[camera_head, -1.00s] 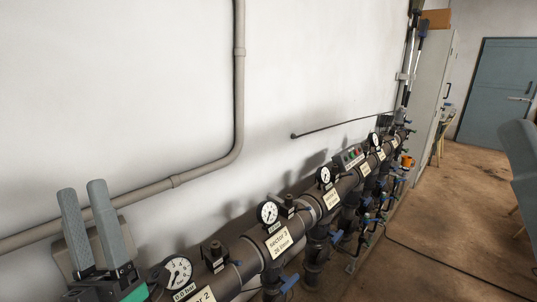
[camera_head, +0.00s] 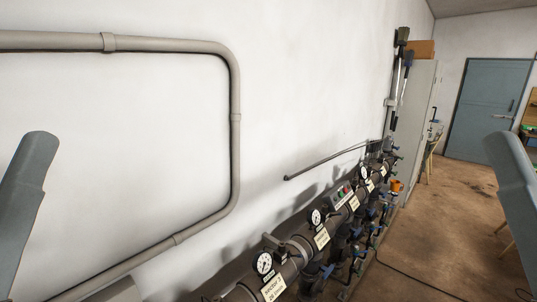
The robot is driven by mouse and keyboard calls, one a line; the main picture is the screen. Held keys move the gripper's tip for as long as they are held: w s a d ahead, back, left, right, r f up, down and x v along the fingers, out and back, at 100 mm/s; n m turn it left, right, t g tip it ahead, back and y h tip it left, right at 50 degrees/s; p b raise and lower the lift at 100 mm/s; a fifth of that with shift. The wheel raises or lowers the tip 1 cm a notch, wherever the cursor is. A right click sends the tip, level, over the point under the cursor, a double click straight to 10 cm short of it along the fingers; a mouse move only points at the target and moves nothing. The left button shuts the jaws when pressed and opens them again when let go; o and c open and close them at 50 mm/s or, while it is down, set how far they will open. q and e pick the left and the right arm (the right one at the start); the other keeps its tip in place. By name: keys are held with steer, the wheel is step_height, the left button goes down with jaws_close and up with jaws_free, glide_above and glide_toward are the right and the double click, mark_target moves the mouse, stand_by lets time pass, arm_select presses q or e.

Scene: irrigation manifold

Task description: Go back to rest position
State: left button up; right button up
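Neither of my grippers shows now. A grey link of my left arm (camera_head: 25,205) stands at the left edge, and a grey link of my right arm (camera_head: 515,190) stands at the right edge. The dark manifold pipe (camera_head: 297,250) runs along the wall from the bottom centre to the back. It carries round gauges (camera_head: 264,263), labels such as the sector 3 one (camera_head: 273,288), and blue-handled valves (camera_head: 327,271).
A grey conduit (camera_head: 235,140) bends along the white wall. A grey cabinet (camera_head: 415,120) and a blue door (camera_head: 490,110) stand at the back. The brown floor (camera_head: 440,240) is mostly open, with a cable across it.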

arm_select(q)
step_height(320, 180, up, 19)
steer(key=p, duration=1.5)
steer(key=shift+r, duration=0.15)
arm_select(e)
step_height(320, 180, up, 19)
